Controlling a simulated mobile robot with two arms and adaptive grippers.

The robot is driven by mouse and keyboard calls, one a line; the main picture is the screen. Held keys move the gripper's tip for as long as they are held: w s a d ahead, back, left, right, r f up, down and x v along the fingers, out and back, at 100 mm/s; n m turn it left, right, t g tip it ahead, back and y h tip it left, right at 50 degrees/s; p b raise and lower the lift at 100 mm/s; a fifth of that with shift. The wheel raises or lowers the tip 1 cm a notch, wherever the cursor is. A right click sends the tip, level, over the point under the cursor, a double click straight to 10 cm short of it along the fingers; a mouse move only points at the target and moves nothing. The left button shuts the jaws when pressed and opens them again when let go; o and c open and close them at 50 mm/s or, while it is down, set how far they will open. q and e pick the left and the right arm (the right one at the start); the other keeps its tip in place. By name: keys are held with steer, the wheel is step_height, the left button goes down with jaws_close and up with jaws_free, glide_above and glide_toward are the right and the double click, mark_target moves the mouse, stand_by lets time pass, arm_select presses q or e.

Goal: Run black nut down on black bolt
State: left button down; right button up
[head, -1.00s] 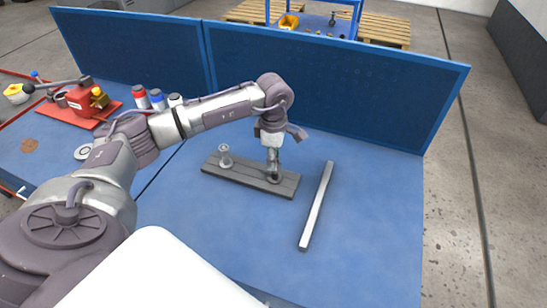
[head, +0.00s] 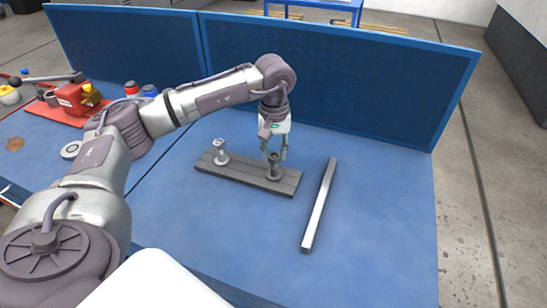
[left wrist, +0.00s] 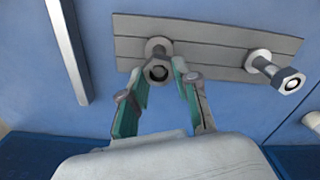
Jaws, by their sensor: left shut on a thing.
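A grey plank (head: 245,176) lies on the blue bench with two upright bolts on it. The dark bolt (head: 273,172) stands near its right end. In the left wrist view, the dark nut (left wrist: 158,71) sits at the top of this bolt, with a round flange at its foot. My left gripper (head: 276,157) points down over it, its two fingers (left wrist: 158,73) on either side of the nut and shut on it. Part of the nut is hidden by the fingers in the head view. My right gripper is not in view.
A paler bolt with a hex nut (left wrist: 290,81) stands at the plank's other end. A long metal bar (head: 319,205) lies to the right. A red vise (head: 75,97) is at the far left. A blue panel (head: 340,85) closes the back. The bench front is clear.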

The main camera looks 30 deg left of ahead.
arm_select(q)
steer(key=m+b, duration=0.1)
steer(key=m, duration=0.4)
steer(key=shift+f+b, duration=0.15)
steer(key=shift+b, duration=0.2)
steer(key=m, duration=0.3)
steer(key=shift+d+b, duration=0.1)
steer(key=shift+b, duration=0.2)
steer(key=c, duration=1.1)
jaws_free()
steer(key=shift+r, duration=0.2)
